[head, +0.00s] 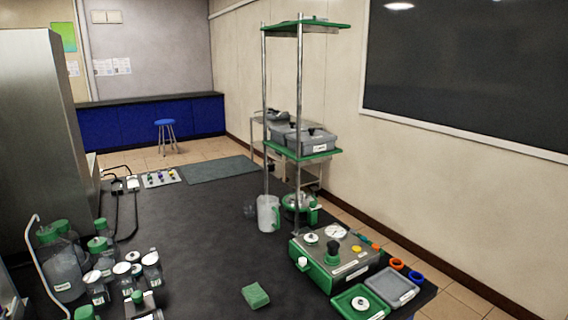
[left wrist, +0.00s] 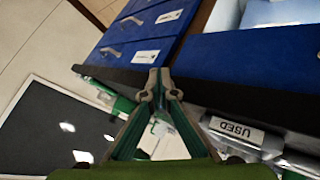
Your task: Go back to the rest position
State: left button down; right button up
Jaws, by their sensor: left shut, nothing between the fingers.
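My left gripper (left wrist: 159,82) shows in the left wrist view. Its two fingers slant in to meet at the tips, shut with nothing between them. Past the fingertips are a dark edge and blue drawers (left wrist: 140,42) with white labels, seen at a slant. I cannot tell how far the fingertips are from them. Neither gripper shows in the head view, and my right gripper is in no view.
A dark bench (head: 200,230) fills the head view's foreground. Green-lidded bottles (head: 65,270) stand at left, and a green-grey device (head: 335,262) at right. A tall shelf rack (head: 300,85) rises behind. A grey "USED" holder (left wrist: 235,130) is near my left gripper. The bench's middle is mostly clear.

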pick_arm(q)
jog(key=s+a+f+m+g+y, duration=0.4)
jog(key=s+a+f+y, duration=0.1)
jog(key=s+a, duration=0.5)
notch_tip(320, 180, down, 25)
jog(key=g, duration=0.2)
jog(key=s+a+f, duration=0.3)
jog(key=s+f, duration=1.4)
jog(key=s, duration=0.1)
jog(key=shift+s+a+g, duration=0.15)
jog(key=shift+s+g, duration=0.05)
jog(key=shift+g, duration=0.2)
